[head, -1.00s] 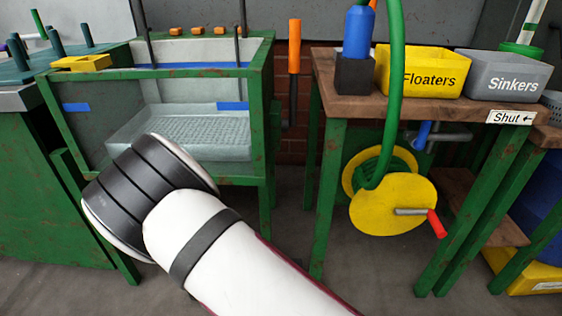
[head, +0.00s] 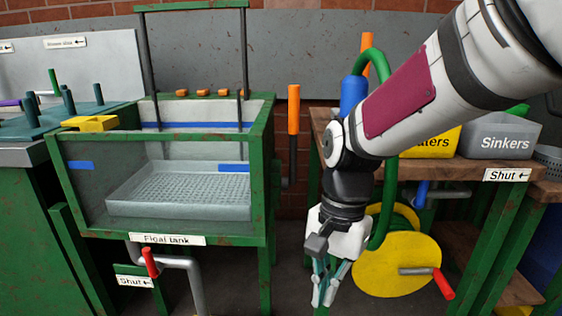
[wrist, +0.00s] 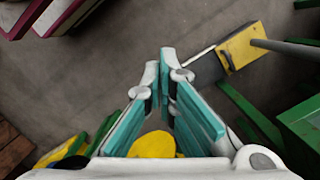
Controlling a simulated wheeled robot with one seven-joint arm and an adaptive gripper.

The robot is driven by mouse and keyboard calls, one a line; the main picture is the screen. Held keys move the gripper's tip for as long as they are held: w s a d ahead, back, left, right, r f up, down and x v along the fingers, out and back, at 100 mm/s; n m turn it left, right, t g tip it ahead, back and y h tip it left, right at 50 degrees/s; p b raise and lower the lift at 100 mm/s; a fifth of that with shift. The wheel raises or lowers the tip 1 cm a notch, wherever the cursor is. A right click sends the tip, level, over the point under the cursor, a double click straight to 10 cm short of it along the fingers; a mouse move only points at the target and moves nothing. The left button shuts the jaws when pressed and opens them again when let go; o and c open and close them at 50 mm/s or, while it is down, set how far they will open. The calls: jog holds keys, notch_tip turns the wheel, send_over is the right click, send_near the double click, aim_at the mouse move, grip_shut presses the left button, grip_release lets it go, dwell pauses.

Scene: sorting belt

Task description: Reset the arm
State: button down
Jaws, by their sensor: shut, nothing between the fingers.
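My gripper (head: 324,298) hangs fingers-down in front of the wooden bench, just left of the yellow hose reel (head: 398,264). My arm comes in from the upper right and covers part of the bench and the yellow Floaters bin (head: 440,142). In the wrist view my gripper (wrist: 165,62) has its teal-padded fingers together at the tips over grey floor. It is shut and holds nothing.
The float tank (head: 185,190) stands left of my gripper on a green frame, with a red-handled valve (head: 150,262) below. A yellow block (wrist: 243,46) lies beyond the fingers.

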jog(key=s+d+r+n+t, duration=0.1)
jog(key=s+d+r+n, duration=0.1)
jog(key=s+d, duration=0.35)
jog(key=s+d+r+n+h, duration=0.1)
jog(key=s+d+r+n, duration=0.15)
jog(key=s, duration=0.55)
jog(key=s+d+r+n+t, duration=0.1)
jog(key=s+d+r+n, duration=0.2)
jog(key=s, duration=0.4)
notch_tip(320, 180, up, 39)
jog(key=d+t+p, duration=0.1)
jog(key=t+p, duration=0.2)
jog(key=p, duration=3.5)
jog(key=shift+t, duration=0.4)
